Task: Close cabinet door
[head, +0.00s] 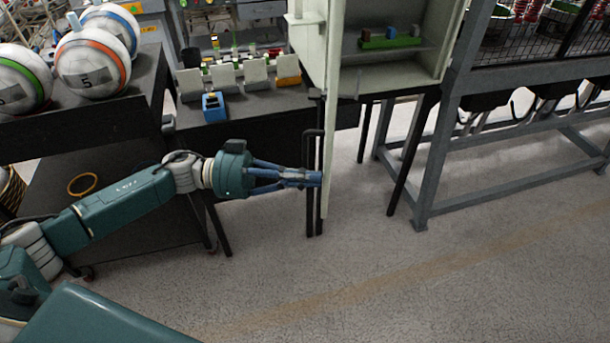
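The pale cabinet (440,62) stands at the top right of centre. Its door (331,125) is open and swung toward me, seen almost edge-on. A black bar handle (308,150) is on the door's left side. My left gripper (317,179) comes in from the left, and its fingers meet at the tips. The tips overlap the handle and reach the door's lower edge area; I cannot tell whether they touch. Nothing shows held between them. My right gripper is not in view.
A black table (88,131) with numbered balls (93,62) stands at the left. Behind it, a bench holds small pale bins (257,75) and a blue device (214,106). A grey metal frame (446,150) stands at the right. The floor in front is clear.

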